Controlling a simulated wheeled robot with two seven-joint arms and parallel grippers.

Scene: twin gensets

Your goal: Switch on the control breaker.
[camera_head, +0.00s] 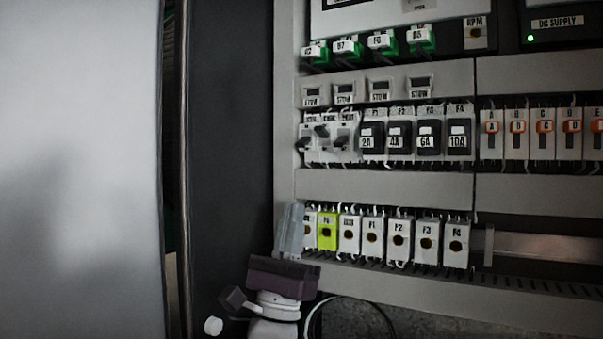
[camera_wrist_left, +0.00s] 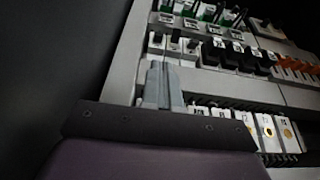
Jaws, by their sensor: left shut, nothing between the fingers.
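A group of white breakers (camera_head: 330,138) with dark levers sits at the left end of the middle row. Their small labels are too blurred for me to tell which is the control breaker. My left gripper (camera_head: 291,208) is shut and empty, its grey fingers pointing up beside the left end of the lower terminal row, below these breakers. In the left wrist view the shut fingertips (camera_wrist_left: 163,66) show just below the white breakers (camera_wrist_left: 174,46). I see no contact with a lever. My right gripper is not in view.
Black fuse holders (camera_head: 400,137) stand right of the white breakers, then orange-levered units (camera_head: 545,127). Terminal blocks, one yellow-green (camera_head: 327,232), line the lower row close to my fingers. Green connectors (camera_head: 381,43) sit above. A dark cabinet wall (camera_head: 228,150) stands left.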

